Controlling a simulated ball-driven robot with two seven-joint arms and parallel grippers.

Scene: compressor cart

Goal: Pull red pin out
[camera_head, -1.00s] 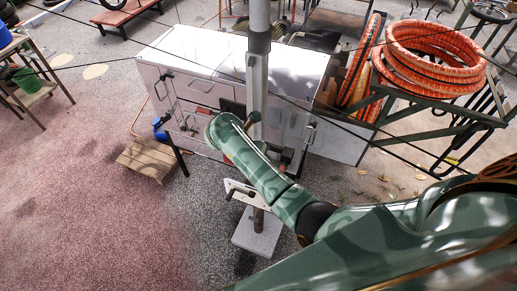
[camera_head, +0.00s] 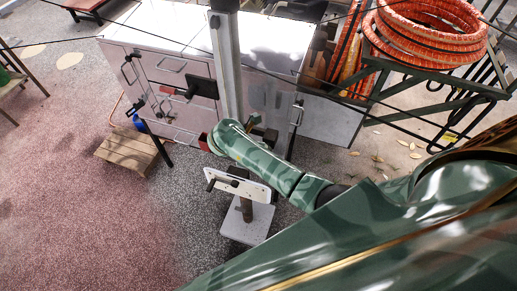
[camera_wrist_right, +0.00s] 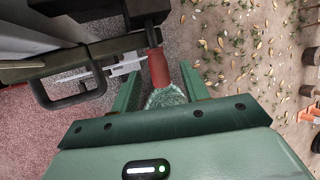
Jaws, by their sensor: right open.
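The red pin (camera_wrist_right: 158,68) shows in the right wrist view as a short red cylinder below a dark bracket (camera_wrist_right: 146,10). My right gripper (camera_wrist_right: 161,78) is open, with one green finger on each side of the pin. I cannot tell whether either finger touches it. In the head view my right arm reaches in from the right toward the front of the white compressor cart (camera_head: 165,63). Its hand hides the pin and the fingertips there. My left gripper is not in view.
A grey pole (camera_head: 227,70) stands before the cart. A white plate (camera_head: 238,184) on a post with a square base (camera_head: 247,226) is just below my right forearm. A wooden step (camera_head: 127,151) sits at left; coiled orange hose (camera_head: 425,40) rests on a rack at right.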

